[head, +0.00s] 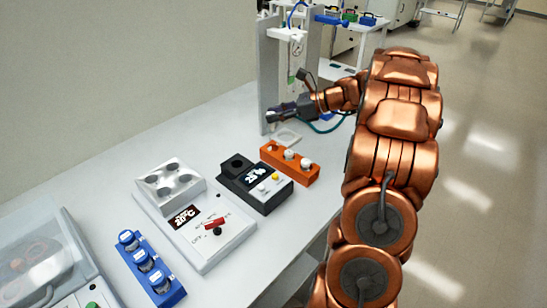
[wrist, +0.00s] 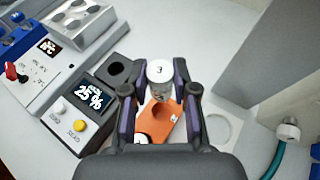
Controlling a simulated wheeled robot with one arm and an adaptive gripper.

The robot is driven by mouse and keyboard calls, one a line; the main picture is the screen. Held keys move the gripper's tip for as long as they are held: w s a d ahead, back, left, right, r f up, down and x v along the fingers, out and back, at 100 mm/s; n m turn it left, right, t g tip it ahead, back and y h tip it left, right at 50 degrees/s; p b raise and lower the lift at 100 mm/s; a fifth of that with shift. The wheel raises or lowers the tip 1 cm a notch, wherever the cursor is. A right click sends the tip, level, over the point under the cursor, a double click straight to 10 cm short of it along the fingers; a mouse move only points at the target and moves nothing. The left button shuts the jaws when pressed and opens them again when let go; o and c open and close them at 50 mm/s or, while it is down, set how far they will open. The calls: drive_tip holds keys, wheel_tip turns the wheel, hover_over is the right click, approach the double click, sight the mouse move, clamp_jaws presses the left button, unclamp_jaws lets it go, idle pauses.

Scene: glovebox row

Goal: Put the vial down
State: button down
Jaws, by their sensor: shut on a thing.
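My gripper (wrist: 160,92) is shut on a vial (wrist: 159,70) with a pale cap marked 3, in the wrist view. In that view the vial appears above the far end of an orange rack (wrist: 164,128). I cannot tell its height or whether it touches anything. In the head view my gripper (head: 274,116) is beyond the orange rack (head: 303,176), by a grey upright panel, and the held vial is not clear. White-capped vials stand in the rack; the gripper partly hides it in the wrist view.
A black device (head: 262,199) reading 25 % has an open round well. Left of it is a white device (head: 196,243) with several wells and a red lever. A blue rack (head: 150,266) holds capped vials. A pale ring (head: 287,137) lies on the bench near my gripper.

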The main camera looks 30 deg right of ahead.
sight(277, 143)
drive_tip(key=shift+s+d+f+p, duration=0.1)
drive_tip(key=shift+f+p, duration=0.35)
drive_tip(key=shift+f, duration=2.1)
drive_tip(key=shift+s+f+p, duration=0.1)
drive_tip(key=shift+f+p, duration=0.3)
drive_tip(key=shift+f, duration=2.1)
drive_tip(key=shift+f, duration=0.15)
drive_tip(key=c, duration=0.9)
unclamp_jaws()
